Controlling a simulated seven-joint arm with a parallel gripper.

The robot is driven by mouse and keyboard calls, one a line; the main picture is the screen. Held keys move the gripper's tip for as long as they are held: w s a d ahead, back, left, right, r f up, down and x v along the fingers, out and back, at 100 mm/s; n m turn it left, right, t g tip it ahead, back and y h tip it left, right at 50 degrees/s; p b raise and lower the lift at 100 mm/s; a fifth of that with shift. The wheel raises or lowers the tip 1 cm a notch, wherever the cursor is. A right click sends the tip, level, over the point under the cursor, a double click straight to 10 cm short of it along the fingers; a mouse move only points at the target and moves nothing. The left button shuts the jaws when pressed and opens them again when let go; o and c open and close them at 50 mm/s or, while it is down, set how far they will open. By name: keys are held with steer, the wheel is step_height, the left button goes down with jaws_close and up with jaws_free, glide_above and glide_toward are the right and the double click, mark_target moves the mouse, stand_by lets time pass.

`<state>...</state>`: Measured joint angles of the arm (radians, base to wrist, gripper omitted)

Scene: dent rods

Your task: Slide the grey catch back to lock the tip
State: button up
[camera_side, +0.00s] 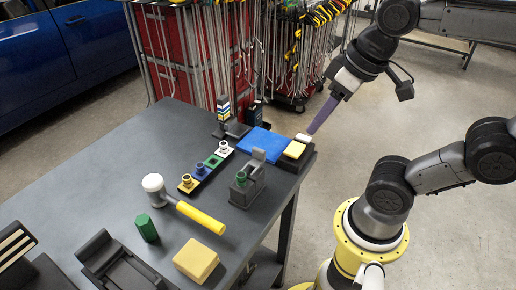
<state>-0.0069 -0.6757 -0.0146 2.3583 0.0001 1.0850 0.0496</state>
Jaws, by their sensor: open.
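A dark grey block (244,190) stands on the bench near its right edge, with a small green tip (241,178) set in it. A grey upright piece (259,156) rises at the back of this block. It may be the catch, but I cannot tell its position. My gripper (316,122) is above the bench's far right corner, pointing down and left. It is open and apart from the grey block. Its long purple end reaches close to a small white piece (303,138). The gap between its fingers is too small to make out.
A yellow-handled hammer (200,217), green cylinder (146,228) and yellow sponge-like block (196,260) lie in front. The bench's left part (110,165) is clear.

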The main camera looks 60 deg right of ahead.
steer(key=w+a+r+g, duration=0.1)
steer(key=w+r+g, duration=0.1)
steer(key=w+r, duration=0.25)
steer(key=g, duration=0.2)
glide_toward(259, 149)
step_height(259, 149, down, 9)
steer(key=shift+w+f, duration=0.1)
steer(key=shift+w, duration=0.05)
stand_by(0.4)
jaws_close()
steer(key=shift+a, duration=0.1)
stand_by(1.1)
